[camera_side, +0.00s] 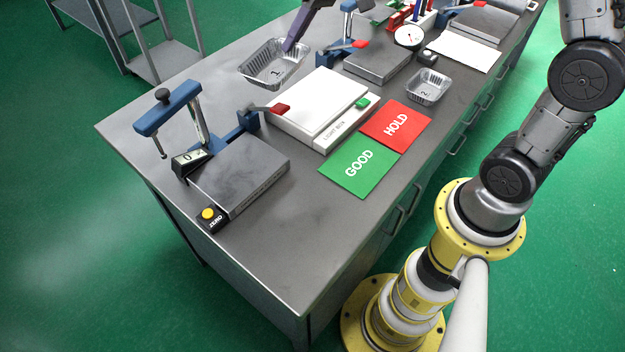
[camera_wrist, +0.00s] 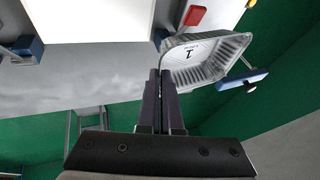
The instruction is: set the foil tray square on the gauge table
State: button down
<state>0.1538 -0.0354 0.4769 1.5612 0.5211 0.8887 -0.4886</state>
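The foil tray marked 1 (camera_side: 262,75) is at the far left edge of the workbench in the side view, behind the light box. My gripper (camera_side: 290,45) reaches down to its right rim. In the wrist view, my gripper's fingers (camera_wrist: 160,75) are nearly together at the rim of the tray (camera_wrist: 215,68), which looks pinched between them. The tray appears held off the bench, though its height is hard to tell. A grey steel gauge table (camera_side: 240,170) with a blue gauge arm (camera_side: 170,110) and digital readout (camera_side: 190,160) stands at the near left, its top empty.
Green GOOD (camera_side: 358,165) and red HOLD (camera_side: 398,125) mats lie right. Foil tray 2 (camera_side: 428,88), another steel block (camera_side: 378,66) and a dial gauge (camera_side: 408,37) are farther back.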

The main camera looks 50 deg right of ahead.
jog(key=s+a+r, duration=0.1)
jog(key=s+a, duration=0.2)
jog(key=s, duration=1.5)
jog(key=s+a+f, duration=0.1)
jog(key=s+f, duration=0.1)
jog(key=s, duration=0.4)
jog(key=s+f, duration=0.3)
jog(key=s, duration=0.3)
jog(key=shift+s+a+f+m, duration=0.25)
jog(key=shift+s+a+m, duration=0.05)
jog(key=shift+s+a, duration=0.1)
